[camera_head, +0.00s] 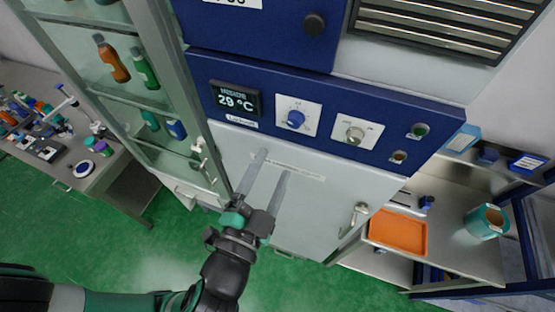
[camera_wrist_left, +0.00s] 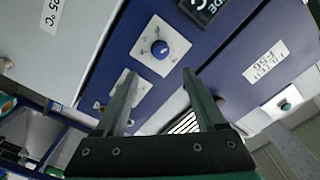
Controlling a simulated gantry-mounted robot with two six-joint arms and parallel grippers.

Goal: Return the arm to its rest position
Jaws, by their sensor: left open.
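My left gripper (camera_head: 264,182) is open and empty, with two long grey fingers pointing up toward the cabinet front. In the left wrist view the two fingers of my left gripper (camera_wrist_left: 158,88) stand apart with nothing between them. Beyond them lies the blue control panel (camera_head: 310,135) with a blue knob (camera_head: 296,118), which also shows in the left wrist view (camera_wrist_left: 160,49). My left arm comes in from the lower left of the head view. My right gripper is not in view.
A glass-door cabinet (camera_head: 180,90) with bottles stands to the left. A grey door with a handle (camera_head: 356,213) lies below the panel. A side table at the right holds an orange tray (camera_head: 398,234) and a teal container (camera_head: 486,222). Green floor (camera_head: 330,290) is free below.

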